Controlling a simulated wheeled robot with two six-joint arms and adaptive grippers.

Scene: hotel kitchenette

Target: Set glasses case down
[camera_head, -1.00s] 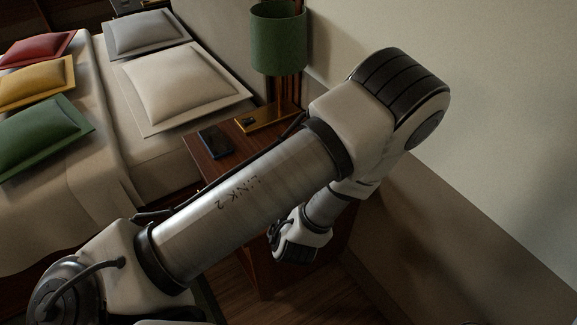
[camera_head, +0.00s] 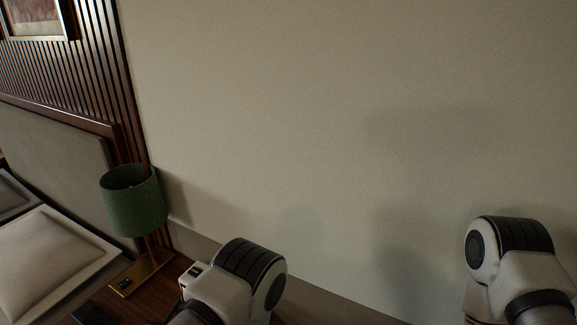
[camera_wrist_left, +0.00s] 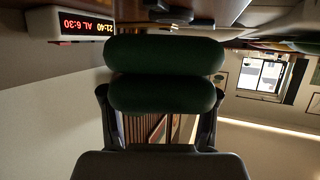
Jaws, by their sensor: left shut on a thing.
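The dark green glasses case (camera_wrist_left: 165,55) shows close up in the left wrist view as two rounded lobes side by side. My left gripper (camera_wrist_left: 160,97) is shut on it, with a dark finger at each side. In the head view my left arm's black-and-white joint hides the left gripper and the case. A wooden nightstand (camera_head: 158,299) is partly visible beside that arm. Whether the case touches it cannot be told. My right arm shows at the right edge, but its gripper is out of view.
On the nightstand stand a green lamp (camera_head: 134,203), a brass tray (camera_head: 140,276) and a white digital clock (camera_head: 193,271), which also shows upside down in the left wrist view (camera_wrist_left: 72,24). A dark phone (camera_head: 92,313) lies near the bed. A bare wall rises behind.

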